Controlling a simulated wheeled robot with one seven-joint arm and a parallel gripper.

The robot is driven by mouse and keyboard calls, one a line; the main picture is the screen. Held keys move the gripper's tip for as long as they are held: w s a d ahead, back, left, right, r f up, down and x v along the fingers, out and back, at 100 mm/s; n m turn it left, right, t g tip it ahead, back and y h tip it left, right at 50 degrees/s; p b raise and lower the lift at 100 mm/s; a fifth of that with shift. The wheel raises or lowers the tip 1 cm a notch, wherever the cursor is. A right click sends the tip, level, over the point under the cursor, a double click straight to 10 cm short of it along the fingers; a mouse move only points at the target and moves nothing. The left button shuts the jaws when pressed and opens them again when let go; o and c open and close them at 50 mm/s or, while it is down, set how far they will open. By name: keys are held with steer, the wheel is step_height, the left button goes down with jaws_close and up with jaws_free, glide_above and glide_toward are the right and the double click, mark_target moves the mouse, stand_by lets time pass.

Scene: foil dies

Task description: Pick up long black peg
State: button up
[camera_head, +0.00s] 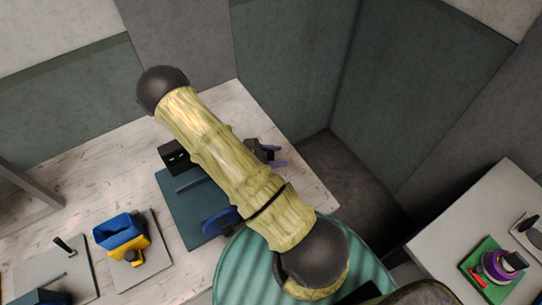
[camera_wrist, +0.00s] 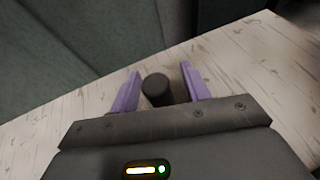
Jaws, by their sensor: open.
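In the wrist view a dark cylinder (camera_wrist: 157,88), seen nearly end-on and apparently the long black peg, is between the two purple fingers of my gripper (camera_wrist: 160,90). The fingers are open, with a gap visible on each side of it. Its lower part is hidden behind my gripper's body, so its length cannot be told. In the head view my gripper (camera_head: 272,156) is beside my arm, above the right end of the pale wooden table. My arm hides part of it, and the peg is not clearly made out there.
Left of my arm are a black block (camera_head: 174,157) and a teal plate (camera_head: 190,232) with a dark rod (camera_head: 189,184). A blue bin with a yellow part (camera_head: 124,231) sits farther left. Grey-green walls stand behind the table. A second table (camera_head: 440,244) is at right.

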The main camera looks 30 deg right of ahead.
stand_by(0.3)
jaws_close()
step_height(320, 180, up, 10)
steer(key=b, duration=0.1)
steer(key=shift+b, duration=0.35)
stand_by(0.3)
stand_by(0.6)
